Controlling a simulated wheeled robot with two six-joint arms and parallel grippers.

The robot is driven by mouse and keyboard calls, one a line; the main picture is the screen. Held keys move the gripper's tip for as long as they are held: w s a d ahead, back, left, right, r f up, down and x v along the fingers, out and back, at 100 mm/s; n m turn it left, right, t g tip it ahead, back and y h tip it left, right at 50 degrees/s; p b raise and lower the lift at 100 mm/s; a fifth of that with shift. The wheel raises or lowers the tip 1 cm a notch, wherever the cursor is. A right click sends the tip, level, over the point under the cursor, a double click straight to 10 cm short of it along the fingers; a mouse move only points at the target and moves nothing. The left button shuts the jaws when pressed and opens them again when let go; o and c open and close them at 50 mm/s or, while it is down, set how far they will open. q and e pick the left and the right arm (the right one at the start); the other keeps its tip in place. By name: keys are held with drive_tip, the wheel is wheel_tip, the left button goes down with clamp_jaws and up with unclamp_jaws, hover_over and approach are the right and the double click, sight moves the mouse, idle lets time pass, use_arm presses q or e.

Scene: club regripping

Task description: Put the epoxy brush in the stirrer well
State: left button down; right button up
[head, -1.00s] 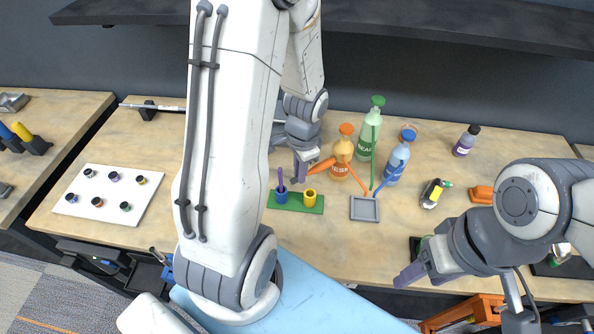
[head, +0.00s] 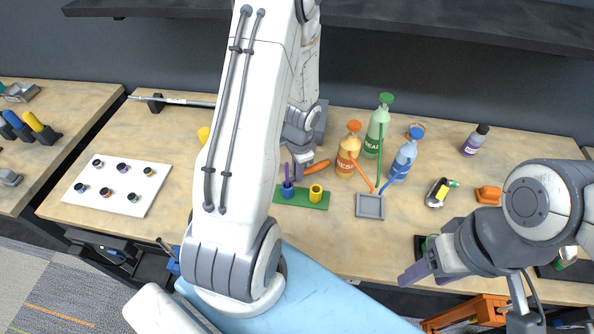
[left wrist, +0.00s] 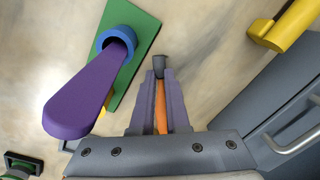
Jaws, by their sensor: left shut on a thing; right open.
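My left gripper (head: 297,170) is shut on an orange-handled tool (head: 316,167), apparently the epoxy brush, above the bench behind the green holder (head: 283,197). In the left wrist view, its orange part (left wrist: 161,112) and a dark end (left wrist: 159,65) show between the purple fingers. The holder has a blue well (head: 287,192) on the left and a yellow well (head: 315,194) on the right. A purple-handled tool (left wrist: 85,100) stands in the blue well. The yellow well is mostly hidden in the wrist view. My right gripper (head: 428,270) is open at the bench's front right.
Orange (head: 347,150), green (head: 376,130) and blue (head: 402,158) bottles stand right of the tool, beside a grey square tray (head: 370,213). A white board (head: 148,172) with several small pots lies left. In the wrist view, a grey handled box (left wrist: 285,115) is close on the right.

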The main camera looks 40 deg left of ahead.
use_arm(q)
drive_tip(key=c, duration=0.9)
unclamp_jaws()
drive_tip(key=shift+f, duration=0.1)
